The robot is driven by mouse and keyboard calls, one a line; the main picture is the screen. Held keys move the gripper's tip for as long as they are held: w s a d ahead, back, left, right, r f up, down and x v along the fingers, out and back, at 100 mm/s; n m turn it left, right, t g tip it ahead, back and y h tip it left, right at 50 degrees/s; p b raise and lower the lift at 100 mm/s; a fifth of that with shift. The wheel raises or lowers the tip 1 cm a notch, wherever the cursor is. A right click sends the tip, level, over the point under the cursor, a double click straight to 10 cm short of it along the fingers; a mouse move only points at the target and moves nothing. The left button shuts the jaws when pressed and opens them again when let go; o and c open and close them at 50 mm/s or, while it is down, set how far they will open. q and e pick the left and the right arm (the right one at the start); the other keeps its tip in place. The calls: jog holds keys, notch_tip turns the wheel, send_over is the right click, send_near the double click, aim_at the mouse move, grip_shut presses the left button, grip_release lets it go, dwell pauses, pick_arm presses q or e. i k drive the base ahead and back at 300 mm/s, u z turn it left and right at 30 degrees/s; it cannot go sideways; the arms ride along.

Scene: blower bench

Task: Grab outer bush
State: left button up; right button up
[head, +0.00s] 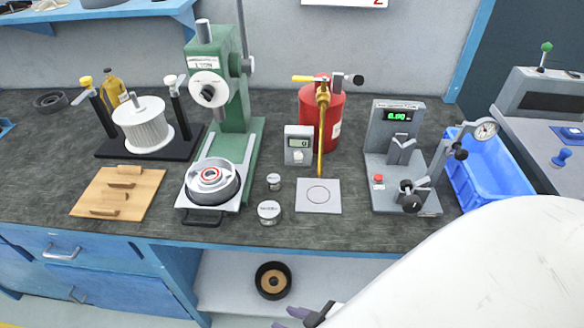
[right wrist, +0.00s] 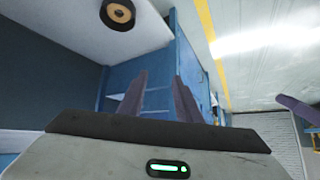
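A black ring with a tan centre (head: 272,280) lies on the white lower shelf below the bench. It is probably the outer bush, but I cannot be sure. It also shows at the top of the right wrist view (right wrist: 117,12). My right gripper (head: 306,315) is at the bottom of the head view, to the right of this ring and apart from it. In the right wrist view its two purple fingers (right wrist: 160,78) stand apart with nothing between them. A purple finger-like part (right wrist: 300,108) at the right edge there may be my left gripper; its opening is hidden.
The bench top (head: 340,233) overhangs the shelf (head: 225,285).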

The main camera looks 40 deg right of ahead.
aim_at(269, 212)
jog(key=z, duration=0.7)
jog(key=k, duration=0.4)
jog(key=z, duration=0.2)
jog(key=i, duration=0.5)
jog(key=u, duration=2.5)
jog(key=i, duration=1.55)
jog(key=z, duration=3.15)
